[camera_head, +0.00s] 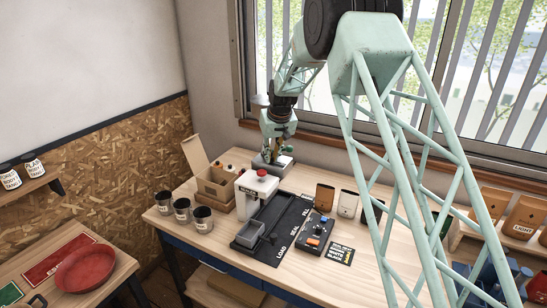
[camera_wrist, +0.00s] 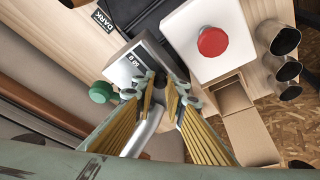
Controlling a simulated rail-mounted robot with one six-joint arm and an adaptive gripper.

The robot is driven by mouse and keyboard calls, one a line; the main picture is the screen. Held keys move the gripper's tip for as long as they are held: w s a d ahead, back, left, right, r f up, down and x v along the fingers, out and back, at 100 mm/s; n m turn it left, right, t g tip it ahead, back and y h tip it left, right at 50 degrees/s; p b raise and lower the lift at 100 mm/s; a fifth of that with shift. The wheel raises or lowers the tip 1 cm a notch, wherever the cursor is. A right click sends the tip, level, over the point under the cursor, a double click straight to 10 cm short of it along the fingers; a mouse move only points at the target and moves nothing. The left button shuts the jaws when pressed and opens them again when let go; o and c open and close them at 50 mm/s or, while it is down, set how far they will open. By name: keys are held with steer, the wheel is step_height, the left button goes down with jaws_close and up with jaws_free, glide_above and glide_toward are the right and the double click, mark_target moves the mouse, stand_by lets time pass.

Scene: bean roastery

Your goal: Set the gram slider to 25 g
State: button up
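A grey device (camera_wrist: 138,68) in the wrist view has a small display, upside down in the picture, that seems to read 50 g. In the head view its grey base (camera_head: 284,161) stands at the back of the bench, under my gripper (camera_head: 274,150). In the wrist view my gripper (camera_wrist: 161,88) has its gold-ribbed fingers on either side of a narrow gap, close over the device's edge. A small dark part shows between the fingertips; I cannot tell whether they touch it. The slider itself is not clearly visible.
A white unit with a red button (camera_head: 262,173) stands just in front. An open cardboard box (camera_head: 214,184) and several dark cups (camera_head: 202,219) are to its left. A green knob (camera_wrist: 101,92) sits beside the device. A black tray (camera_head: 250,232) and control box (camera_head: 304,234) lie forward.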

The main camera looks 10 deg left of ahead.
steer(key=o, duration=0.5)
steer(key=shift+w+a, duration=0.1)
steer(key=shift+a, duration=0.15)
steer(key=shift+d+r, duration=0.1)
steer(key=shift+r, duration=0.15)
steer(key=v, duration=1.1)
steer(key=shift+s+r, duration=0.2)
steer(key=shift+s, duration=0.05)
steer(key=shift+d, duration=0.1)
steer(key=shift+r, duration=0.1)
